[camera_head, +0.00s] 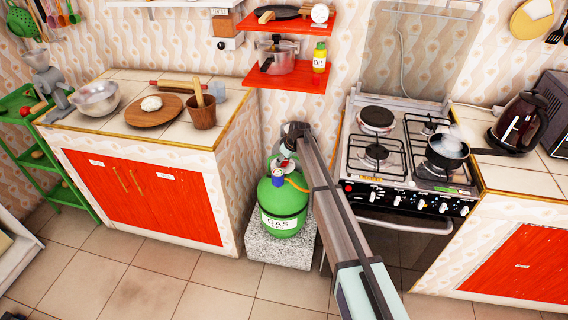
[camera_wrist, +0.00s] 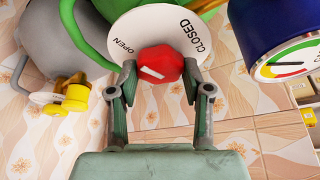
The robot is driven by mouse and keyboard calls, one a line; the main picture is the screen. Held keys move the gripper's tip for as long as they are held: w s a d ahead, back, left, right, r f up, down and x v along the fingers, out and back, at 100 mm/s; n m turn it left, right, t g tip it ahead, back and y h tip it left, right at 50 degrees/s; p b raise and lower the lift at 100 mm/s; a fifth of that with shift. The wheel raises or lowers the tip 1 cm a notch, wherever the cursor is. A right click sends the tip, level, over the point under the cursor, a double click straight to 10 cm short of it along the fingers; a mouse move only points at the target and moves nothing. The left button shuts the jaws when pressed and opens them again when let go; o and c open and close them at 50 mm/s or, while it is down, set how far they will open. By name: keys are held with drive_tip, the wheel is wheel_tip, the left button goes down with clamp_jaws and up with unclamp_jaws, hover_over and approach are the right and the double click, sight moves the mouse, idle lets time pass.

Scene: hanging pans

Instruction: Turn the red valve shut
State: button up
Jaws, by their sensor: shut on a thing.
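The red valve (camera_wrist: 160,66) is a red knob with a white line on it, shown in the wrist view. It sits in front of a white disc (camera_wrist: 128,27) marked OPEN at left and CLOSED at right. The knob's white line points to the upper left, to the lower right of the word OPEN. My gripper (camera_wrist: 157,84) is shut on the red knob, one finger on each side.
A blue gauge (camera_wrist: 280,45) with a coloured dial is close at the right of the wrist view. A yellow fitting (camera_wrist: 76,92) is at left. The stove (camera_head: 400,165) with a steaming pot (camera_head: 447,150) stands right of the cylinder, and the counter (camera_head: 105,125) stands left.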

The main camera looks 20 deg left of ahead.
drive_tip(key=m+b, duration=0.1)
drive_tip(key=m, duration=0.1)
drive_tip(key=m+t+h+b, duration=0.1)
drive_tip(key=m, duration=0.1)
drive_tip(key=shift+s+a+f+m+t+b, duration=0.1)
drive_tip(key=shift+s+f+m+t+b, duration=0.05)
drive_tip(key=shift+m+t+b, duration=0.2)
drive_tip(key=m+h+b, duration=0.1)
drive_tip(key=m, duration=0.1)
drive_tip(key=m+t+h+b, duration=0.1)
drive_tip(key=m, duration=0.2)
drive_tip(key=shift+a+m, duration=0.15)
drive_tip(key=shift+m, duration=0.1)
drive_tip(key=m+h+b, duration=0.1)
drive_tip(key=m, duration=0.1)
drive_tip(key=m+h+b, duration=0.1)
drive_tip(key=m, duration=0.2)
drive_tip(key=shift+a+b, duration=0.15)
drive_tip(key=shift+b, duration=0.2)
drive_tip(key=shift+m+g+h+b, duration=0.35)
drive_tip(key=shift+m+h+b, duration=0.6)
drive_tip(key=shift+m, duration=1.75)
drive_tip(key=o, duration=1.2)
drive_tip(key=shift+c, duration=0.2)
drive_tip(key=shift+r, duration=0.25)
